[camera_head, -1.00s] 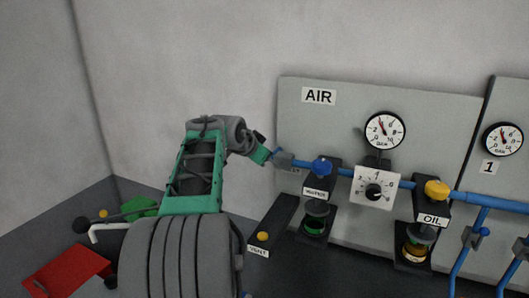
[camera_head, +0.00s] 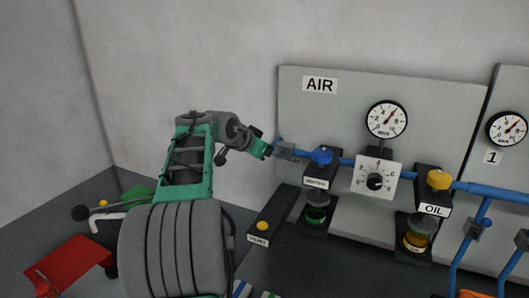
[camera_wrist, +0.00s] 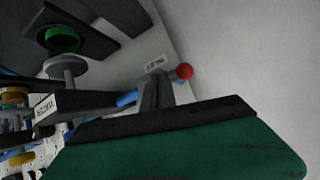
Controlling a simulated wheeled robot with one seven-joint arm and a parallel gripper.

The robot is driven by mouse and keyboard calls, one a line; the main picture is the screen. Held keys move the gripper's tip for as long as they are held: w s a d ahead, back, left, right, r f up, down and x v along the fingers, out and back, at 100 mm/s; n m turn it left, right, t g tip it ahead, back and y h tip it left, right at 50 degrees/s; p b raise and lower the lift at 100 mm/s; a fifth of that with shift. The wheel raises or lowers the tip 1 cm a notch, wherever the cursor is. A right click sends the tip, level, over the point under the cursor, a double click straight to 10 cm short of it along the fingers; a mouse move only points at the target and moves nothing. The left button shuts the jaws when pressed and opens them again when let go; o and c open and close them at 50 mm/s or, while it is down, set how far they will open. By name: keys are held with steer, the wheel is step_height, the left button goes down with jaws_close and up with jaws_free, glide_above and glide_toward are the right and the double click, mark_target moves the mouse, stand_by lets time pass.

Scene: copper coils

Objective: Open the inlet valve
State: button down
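The inlet valve is a small grey block (camera_head: 286,150) on the blue pipe at the left end of the AIR panel. In the wrist view, a red ball (camera_wrist: 183,71) sits beside its dark body (camera_wrist: 152,94) and a small label, whose text is too blurred to read. My gripper (camera_head: 262,149) is just left of the valve in the head view, with its green end close to the pipe's end. A large green and black gripper part fills the bottom of the wrist view. I cannot tell whether the fingers are apart or whether they touch the valve.
The AIR panel (camera_head: 350,85) holds a gauge (camera_head: 387,119), a dial (camera_head: 377,182), a blue-capped unit (camera_head: 321,156) and a yellow-capped OIL unit (camera_head: 438,180). A second gauge (camera_head: 507,129) is at right. A red object (camera_head: 68,266) lies low at left.

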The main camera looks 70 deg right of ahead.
stand_by(0.3)
steer(key=b+v, duration=0.1)
steer(key=v, duration=1.2)
steer(key=shift+w+a, duration=0.25)
steer(key=shift+a, duration=0.2)
